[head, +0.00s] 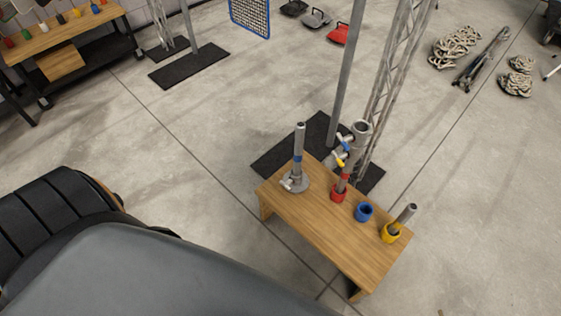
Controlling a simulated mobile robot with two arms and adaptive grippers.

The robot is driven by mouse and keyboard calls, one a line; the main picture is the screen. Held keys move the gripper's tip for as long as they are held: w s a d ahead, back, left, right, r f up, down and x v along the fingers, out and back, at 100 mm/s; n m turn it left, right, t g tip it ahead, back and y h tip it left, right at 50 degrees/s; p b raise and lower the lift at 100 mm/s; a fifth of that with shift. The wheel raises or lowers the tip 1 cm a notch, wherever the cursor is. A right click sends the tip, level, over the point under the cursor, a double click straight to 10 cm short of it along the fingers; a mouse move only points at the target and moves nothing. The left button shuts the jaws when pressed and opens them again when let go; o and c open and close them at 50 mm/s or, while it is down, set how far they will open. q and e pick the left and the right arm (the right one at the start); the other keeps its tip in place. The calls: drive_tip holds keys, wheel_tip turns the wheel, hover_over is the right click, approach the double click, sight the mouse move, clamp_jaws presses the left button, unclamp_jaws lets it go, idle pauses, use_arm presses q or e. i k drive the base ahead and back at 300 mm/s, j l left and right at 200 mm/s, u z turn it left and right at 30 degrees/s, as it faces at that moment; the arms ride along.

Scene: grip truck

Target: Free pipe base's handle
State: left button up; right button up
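A grey round pipe base (296,183) sits at the far left end of a low wooden table (335,238). A metal pipe (299,145) with a blue band stands upright in it. A small light handle (286,186) shows at the base's left side; its exact setting is too small to tell. Neither of my grippers is in view.
On the table stand a red cup (338,195) with a red-banded pipe, a blue cup (364,212) with no pipe, and a yellow cup (390,234) with a tilted pipe. A pole (345,75) and truss (395,75) rise behind.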

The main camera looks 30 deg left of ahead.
sight(286, 184)
drive_tip(key=j+z, duration=0.2)
drive_tip(key=j, duration=0.35)
drive_tip(key=j+z, duration=0.25)
drive_tip(key=j, duration=0.3)
drive_tip(key=j+z, duration=0.2)
drive_tip(key=j, duration=0.35)
drive_tip(key=k+j+z, duration=0.25)
drive_tip(key=j, duration=0.25)
drive_tip(key=j+z, duration=0.2)
drive_tip(key=j, duration=0.35)
